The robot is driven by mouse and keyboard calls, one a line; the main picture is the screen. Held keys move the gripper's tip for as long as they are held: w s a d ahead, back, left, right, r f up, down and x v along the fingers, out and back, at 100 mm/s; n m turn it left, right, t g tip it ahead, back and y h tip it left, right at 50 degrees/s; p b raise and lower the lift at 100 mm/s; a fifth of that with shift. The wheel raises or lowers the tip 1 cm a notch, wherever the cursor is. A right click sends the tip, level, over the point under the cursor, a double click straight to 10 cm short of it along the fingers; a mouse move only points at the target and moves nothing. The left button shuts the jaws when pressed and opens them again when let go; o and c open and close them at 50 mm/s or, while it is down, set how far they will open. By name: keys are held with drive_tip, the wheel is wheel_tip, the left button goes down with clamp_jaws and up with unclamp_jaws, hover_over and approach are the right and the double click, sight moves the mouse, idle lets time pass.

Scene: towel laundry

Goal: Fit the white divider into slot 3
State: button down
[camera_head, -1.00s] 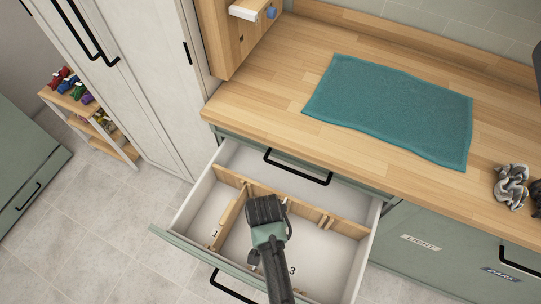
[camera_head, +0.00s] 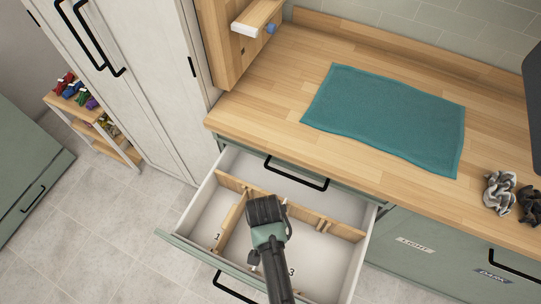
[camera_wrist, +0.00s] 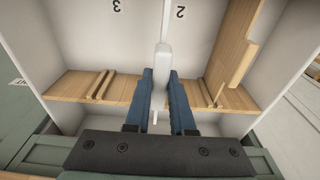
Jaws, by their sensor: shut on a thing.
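My gripper (camera_wrist: 163,95) is shut on the white divider (camera_wrist: 163,62), which shows edge-on between the two blue fingers in the wrist view. In the head view my gripper (camera_head: 266,222) is over the open drawer (camera_head: 350,272) and hides the divider. In the wrist view a wooden crosspiece (camera_wrist: 62,86) runs across the drawer, with a bare pair of upright strips (camera_wrist: 101,85) left of the fingers. The numbers 3 (camera_wrist: 116,5) and 2 (camera_wrist: 180,12) lie either side of the white divider. I cannot tell whether the divider sits in a slot.
A wooden divider (camera_head: 231,220) stands in the drawer near number 1 (camera_head: 217,236). A teal towel (camera_head: 385,115) lies on the counter (camera_head: 265,105). Scrunchies (camera_head: 500,192) are at its right. The tall white cabinet (camera_head: 140,90) stands left of the drawer.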

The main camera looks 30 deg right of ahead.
drive_tip(key=shift+r+p, duration=3.25)
drive_tip(key=shift+r, duration=0.05)
